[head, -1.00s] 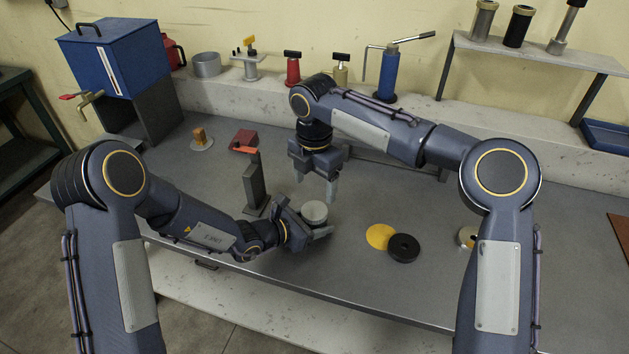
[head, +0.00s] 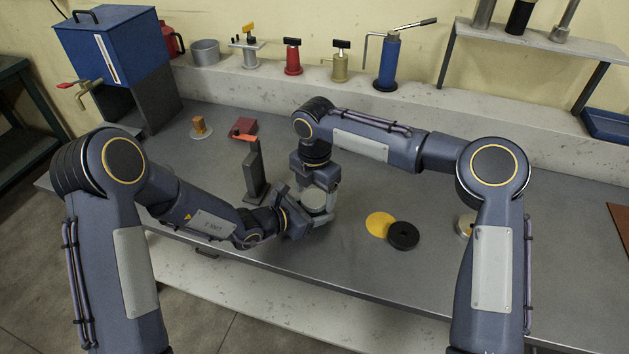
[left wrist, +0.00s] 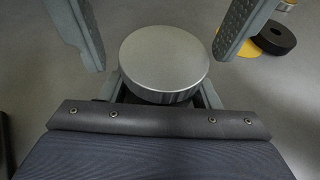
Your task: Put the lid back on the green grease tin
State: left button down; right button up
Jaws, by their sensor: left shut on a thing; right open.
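A round, silver-grey disc-topped thing (head: 314,200) is held upright just above the bench. In the left wrist view it is a flat metal top (left wrist: 165,58) with a short ridged side; what lies beneath is hidden. My left gripper (head: 309,222) is shut on it from the left, low down. My right gripper (head: 318,196) is open and comes from above, its fingers either side of the top; in the left wrist view these fingers (left wrist: 160,35) stand apart from it. I see no green surface, so I cannot tell which part is tin or lid.
A yellow disc (head: 379,224) and a black ring (head: 403,236) lie to the right, with a small round metal piece (head: 464,226) beyond. A dark post with orange top (head: 254,172) stands close behind my left forearm. The front bench between is clear.

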aim_at(315, 198)
jog(key=shift+f, duration=0.3)
jog(key=c, duration=1)
jog(key=shift+m, duration=0.9)
jog(key=o, duration=1.2)
jog(key=shift+c, duration=0.2)
jog(key=shift+r, duration=0.15)
notch_tip(315, 198, up, 12)
